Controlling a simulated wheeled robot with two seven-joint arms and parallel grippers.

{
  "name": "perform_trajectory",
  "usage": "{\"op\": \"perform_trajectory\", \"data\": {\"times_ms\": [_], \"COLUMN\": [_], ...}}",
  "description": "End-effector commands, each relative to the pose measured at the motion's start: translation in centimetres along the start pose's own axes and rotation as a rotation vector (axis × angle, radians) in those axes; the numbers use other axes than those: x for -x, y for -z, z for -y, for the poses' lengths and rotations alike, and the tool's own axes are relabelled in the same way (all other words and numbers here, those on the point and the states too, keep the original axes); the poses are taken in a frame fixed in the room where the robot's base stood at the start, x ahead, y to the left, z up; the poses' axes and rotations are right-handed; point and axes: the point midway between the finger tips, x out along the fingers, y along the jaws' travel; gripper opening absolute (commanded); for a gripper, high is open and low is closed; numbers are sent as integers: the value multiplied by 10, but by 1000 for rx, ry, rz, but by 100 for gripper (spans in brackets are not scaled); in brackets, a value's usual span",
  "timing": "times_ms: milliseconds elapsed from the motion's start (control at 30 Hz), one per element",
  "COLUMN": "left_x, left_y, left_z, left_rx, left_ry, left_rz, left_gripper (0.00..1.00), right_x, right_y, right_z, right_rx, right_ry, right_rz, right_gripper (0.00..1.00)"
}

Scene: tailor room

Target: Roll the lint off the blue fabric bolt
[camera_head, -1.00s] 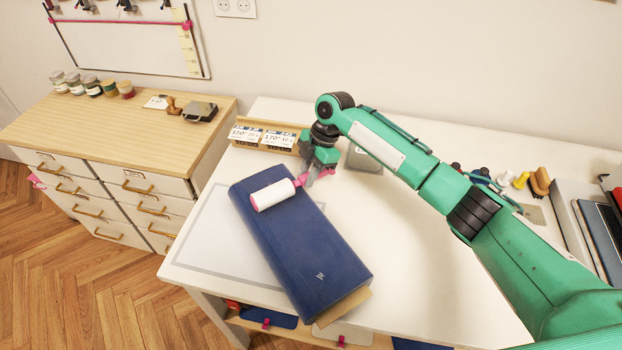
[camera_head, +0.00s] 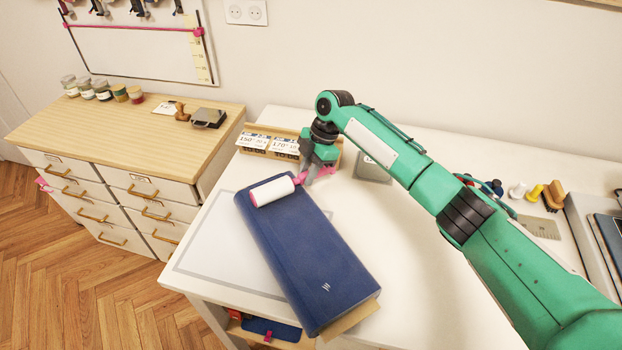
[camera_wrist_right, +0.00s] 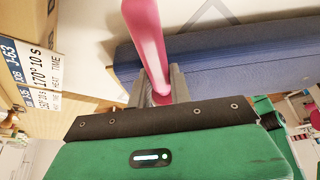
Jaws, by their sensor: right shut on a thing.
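The blue fabric bolt (camera_head: 305,250) lies slantwise on the white table in the head view, and its side fills the upper right of the right wrist view (camera_wrist_right: 230,48). A lint roller (camera_head: 272,192) with a white sleeve and pink handle is at the bolt's far end, over its top face. It appears to touch the bolt, but I cannot be sure. My right gripper (camera_head: 314,172) is shut on the roller's pink handle (camera_wrist_right: 143,35), just beyond the bolt's far right edge. I cannot make out lint on the bolt. My left gripper is out of view.
A holder with printed cards (camera_head: 268,145) stands close behind my right gripper. A grey plate (camera_head: 372,170) lies to its right. A wooden-topped drawer cabinet (camera_head: 130,130) stands left of the table (camera_head: 420,290). The table right of the bolt is clear beneath my arm.

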Motion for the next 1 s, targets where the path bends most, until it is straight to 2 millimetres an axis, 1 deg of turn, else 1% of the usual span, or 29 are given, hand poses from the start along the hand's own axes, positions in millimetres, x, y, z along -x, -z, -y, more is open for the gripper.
{"op": "perform_trajectory", "data": {"times_ms": [33,433,800,1000], "left_x": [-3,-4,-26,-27], "left_y": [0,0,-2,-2], "left_z": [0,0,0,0], "left_rx": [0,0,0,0], "left_ry": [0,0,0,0], "left_rz": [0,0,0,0], "left_gripper": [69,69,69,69], "right_x": [-2,-1,-2,0], "right_y": [-1,-1,0,0], "right_z": [-2,-5,-29,-34], "right_rx": [-1,-1,-1,0], "right_ry": [2,2,0,1], "right_rz": [1,1,0,0], "right_gripper": [0,0,0,0]}}
